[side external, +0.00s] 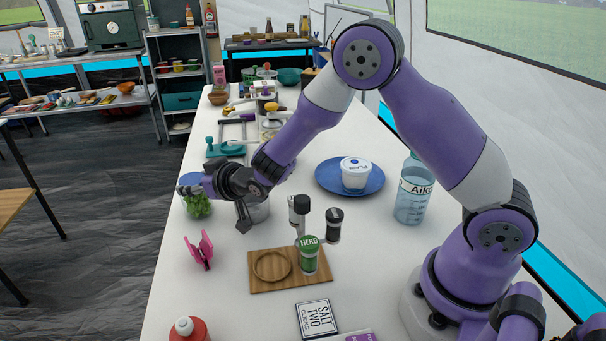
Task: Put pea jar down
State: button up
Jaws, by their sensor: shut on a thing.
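The pea jar (198,207) shows green contents and a blue top near the left edge of the white table (178,270). My gripper (197,191) reaches in from the right and is shut on the jar near its top. The fingers hide part of the jar. I cannot tell from this view whether the jar's base touches the table.
A wooden board (318,279) with a green herb jar (309,259) lies nearer the camera. A pink stand (201,250) stands below the pea jar in the picture. A metal pot (259,213) is behind my gripper. A blue plate (328,179) holds a white tub (355,174).

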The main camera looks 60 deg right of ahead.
jog(key=shift+f, duration=0.15)
jog(key=o, duration=1.4)
jog(key=shift+s+r, duration=0.2)
jog(key=shift+r, duration=0.1)
jog(key=v, duration=0.7)
